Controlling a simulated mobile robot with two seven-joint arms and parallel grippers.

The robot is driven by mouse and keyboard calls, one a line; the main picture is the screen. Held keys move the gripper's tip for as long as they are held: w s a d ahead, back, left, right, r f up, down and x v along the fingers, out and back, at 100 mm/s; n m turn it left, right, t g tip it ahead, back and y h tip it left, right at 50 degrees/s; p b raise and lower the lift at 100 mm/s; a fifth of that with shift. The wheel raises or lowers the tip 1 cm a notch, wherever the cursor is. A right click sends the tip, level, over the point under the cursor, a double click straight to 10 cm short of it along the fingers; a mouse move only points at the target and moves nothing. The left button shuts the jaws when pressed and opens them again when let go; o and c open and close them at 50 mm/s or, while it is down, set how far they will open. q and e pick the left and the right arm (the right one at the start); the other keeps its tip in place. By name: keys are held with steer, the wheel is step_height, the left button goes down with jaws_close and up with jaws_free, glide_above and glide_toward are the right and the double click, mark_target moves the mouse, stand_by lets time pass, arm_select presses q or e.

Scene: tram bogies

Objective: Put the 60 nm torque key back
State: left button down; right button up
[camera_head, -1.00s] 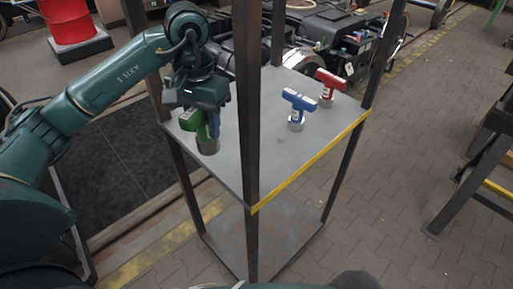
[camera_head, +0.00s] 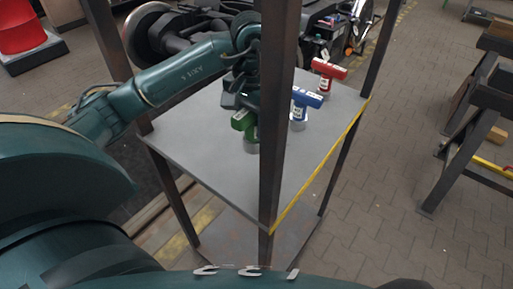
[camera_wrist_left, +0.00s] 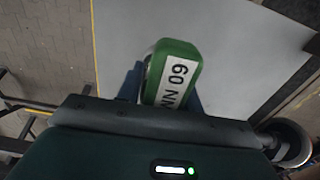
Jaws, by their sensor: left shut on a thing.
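The green torque key marked 60 NM (camera_wrist_left: 170,75) is in my left gripper (camera_wrist_left: 163,92), whose fingers close on both sides of it. In the head view the green key (camera_head: 240,121) is partly hidden by my left gripper (camera_head: 246,108) and the dark post. A grey round part (camera_head: 250,147) shows below the key, over the grey shelf top (camera_head: 200,150). I cannot tell whether the key touches the shelf. A blue key (camera_head: 306,98) and a red key (camera_head: 327,69) stand upright on the shelf to the right. My right gripper is not in view.
A dark upright post (camera_head: 270,190) stands in front of the shelf, close to the green key. A yellow strip (camera_head: 318,165) marks the shelf's right edge. The left front of the shelf top is clear. Bogie parts (camera_head: 180,35) lie behind.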

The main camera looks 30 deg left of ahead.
mark_target(254, 141)
arm_select(q)
steer(key=shift+w+f, duration=0.2)
steer(key=shift+f, duration=0.75)
step_height(254, 141, down, 3)
steer(key=shift+d+f+p, duration=0.15)
steer(key=shift+p, duration=0.15)
steer(key=shift+f, duration=0.5)
steer(key=shift+f, duration=0.1)
steer(key=shift+f+b, duration=0.15)
steer(key=shift+b, duration=0.2)
steer(key=c, duration=0.9)
jaws_free()
